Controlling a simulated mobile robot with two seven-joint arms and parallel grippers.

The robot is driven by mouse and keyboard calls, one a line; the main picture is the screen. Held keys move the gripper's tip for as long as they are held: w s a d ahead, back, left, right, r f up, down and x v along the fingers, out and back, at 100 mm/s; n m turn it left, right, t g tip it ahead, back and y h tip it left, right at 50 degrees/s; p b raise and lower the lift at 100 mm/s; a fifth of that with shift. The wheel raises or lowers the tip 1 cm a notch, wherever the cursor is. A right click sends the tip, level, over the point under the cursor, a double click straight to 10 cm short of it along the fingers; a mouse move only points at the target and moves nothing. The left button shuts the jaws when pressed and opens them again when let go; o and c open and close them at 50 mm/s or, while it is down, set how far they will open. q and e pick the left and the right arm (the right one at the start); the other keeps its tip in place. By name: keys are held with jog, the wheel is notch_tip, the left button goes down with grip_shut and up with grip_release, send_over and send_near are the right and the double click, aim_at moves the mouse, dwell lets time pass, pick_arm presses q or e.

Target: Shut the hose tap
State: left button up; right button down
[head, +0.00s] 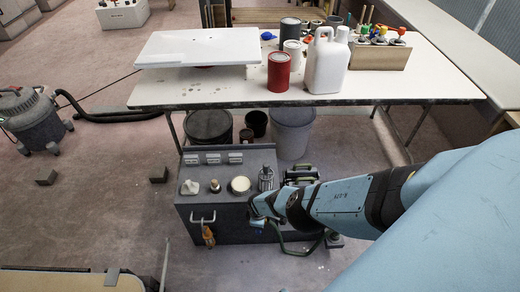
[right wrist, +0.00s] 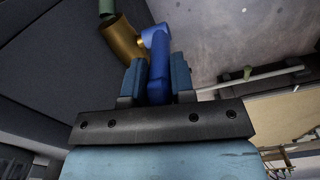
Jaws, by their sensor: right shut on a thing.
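The hose tap shows in the right wrist view as a brass body (right wrist: 123,39) with a blue lever handle (right wrist: 158,62). A green hose (right wrist: 106,8) joins the brass body at its upper end. My right gripper (right wrist: 157,78) is shut on the blue lever, one finger on each side of it. The lever points back toward my gripper, at an angle to the brass body. In the head view my right gripper (head: 258,207) is at the front right of the dark cabinet (head: 225,231), and hides most of the tap. My left gripper is not in view.
The white worktable (head: 400,87) behind holds a red can (head: 279,72) and a white jug (head: 325,65). Floor left of the cabinet is mostly clear.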

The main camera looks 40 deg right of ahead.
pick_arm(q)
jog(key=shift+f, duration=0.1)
pick_arm(e)
jog(key=shift+s+a+f, duration=0.15)
jog(key=shift+s+a, duration=0.05)
jog(key=shift+a, duration=0.2)
jog(key=c, duration=1)
grip_release()
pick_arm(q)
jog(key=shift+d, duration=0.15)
pick_arm(e)
jog(key=shift+w+d, duration=0.15)
pick_arm(q)
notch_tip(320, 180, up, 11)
jog(key=p, duration=1.3)
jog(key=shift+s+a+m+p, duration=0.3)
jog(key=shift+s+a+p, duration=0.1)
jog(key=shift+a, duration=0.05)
pick_arm(e)
jog(key=shift+r, duration=7)
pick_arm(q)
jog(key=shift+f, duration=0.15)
